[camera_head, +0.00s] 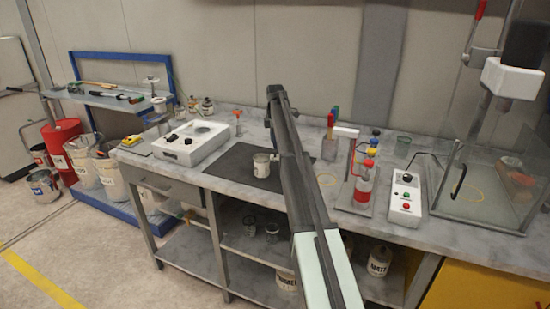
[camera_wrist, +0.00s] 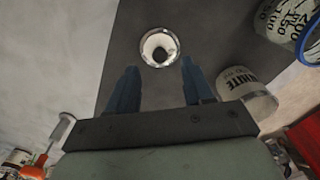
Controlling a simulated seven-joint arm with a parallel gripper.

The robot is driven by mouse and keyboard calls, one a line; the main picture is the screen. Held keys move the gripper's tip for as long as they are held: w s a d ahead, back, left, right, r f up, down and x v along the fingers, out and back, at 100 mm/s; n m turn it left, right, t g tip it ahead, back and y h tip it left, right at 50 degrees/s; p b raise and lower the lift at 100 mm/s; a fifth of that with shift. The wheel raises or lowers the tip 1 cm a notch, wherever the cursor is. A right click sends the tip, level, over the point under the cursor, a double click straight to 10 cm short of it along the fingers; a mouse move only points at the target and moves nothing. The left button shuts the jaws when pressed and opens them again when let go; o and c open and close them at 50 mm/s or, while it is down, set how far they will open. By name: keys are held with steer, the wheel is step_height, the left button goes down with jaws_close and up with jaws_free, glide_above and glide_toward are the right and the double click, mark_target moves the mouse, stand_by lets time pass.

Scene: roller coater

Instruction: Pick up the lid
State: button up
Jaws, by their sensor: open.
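The lid (camera_wrist: 146,45) appears to be the small round piece with a shiny pale rim and dark centre on the dark mat (camera_wrist: 203,30) in the wrist view. My gripper (camera_wrist: 158,68) is open, its two blue fingers pointing towards the lid, one to each side and slightly below it in the picture. No contact shows. A can labelled WHITE (camera_wrist: 245,88) is right of the right finger; a can also stands on the mat in the head view (camera_head: 261,165).
A graduated beaker (camera_wrist: 283,18) and a blue ring (camera_wrist: 312,42) are at the wrist view's upper right. In the head view, a white device (camera_head: 185,150) stands left of the mat, and a red-liquid bottle (camera_head: 364,185) and control box (camera_head: 405,200) right. Mat left of the can is clear.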

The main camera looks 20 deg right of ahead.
mark_target(275, 152)
steer(key=shift+f, duration=2.25)
jaws_close()
